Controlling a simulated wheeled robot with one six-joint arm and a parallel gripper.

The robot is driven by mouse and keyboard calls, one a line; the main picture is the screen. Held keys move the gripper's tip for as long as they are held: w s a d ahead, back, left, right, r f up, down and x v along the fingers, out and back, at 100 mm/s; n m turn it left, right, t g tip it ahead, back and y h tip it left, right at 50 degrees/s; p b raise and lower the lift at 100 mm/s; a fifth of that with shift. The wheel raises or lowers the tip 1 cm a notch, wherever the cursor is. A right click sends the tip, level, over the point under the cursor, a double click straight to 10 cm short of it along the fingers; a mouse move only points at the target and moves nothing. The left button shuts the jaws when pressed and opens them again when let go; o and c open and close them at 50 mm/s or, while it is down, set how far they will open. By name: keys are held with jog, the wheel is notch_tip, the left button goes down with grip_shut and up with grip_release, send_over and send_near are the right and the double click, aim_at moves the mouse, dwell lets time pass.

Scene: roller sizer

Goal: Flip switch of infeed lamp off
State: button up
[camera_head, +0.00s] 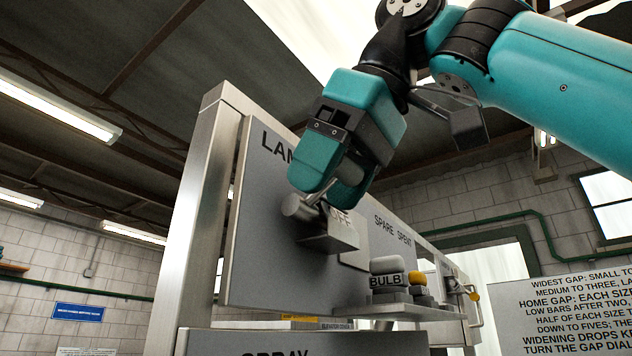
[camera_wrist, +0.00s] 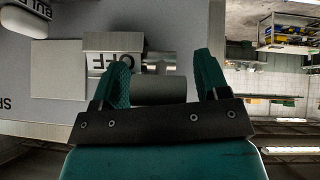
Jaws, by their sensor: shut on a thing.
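The grey panel (camera_head: 270,240) carries partly hidden lettering that starts "LAM". A metal switch housing (camera_head: 335,236) sticks out from it, with a label on top that seems to read OFF. That OFF label (camera_wrist: 116,64) shows upside down in the wrist view. The lamp itself is not clearly visible.
A metal post (camera_head: 200,210) stands left of the panel. A sign (camera_head: 567,310) stands at lower right.

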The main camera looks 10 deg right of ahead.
dwell(0.4)
jog(key=o, duration=1.2)
jog(key=shift+a, duration=0.1)
jog(key=shift+o, duration=0.2)
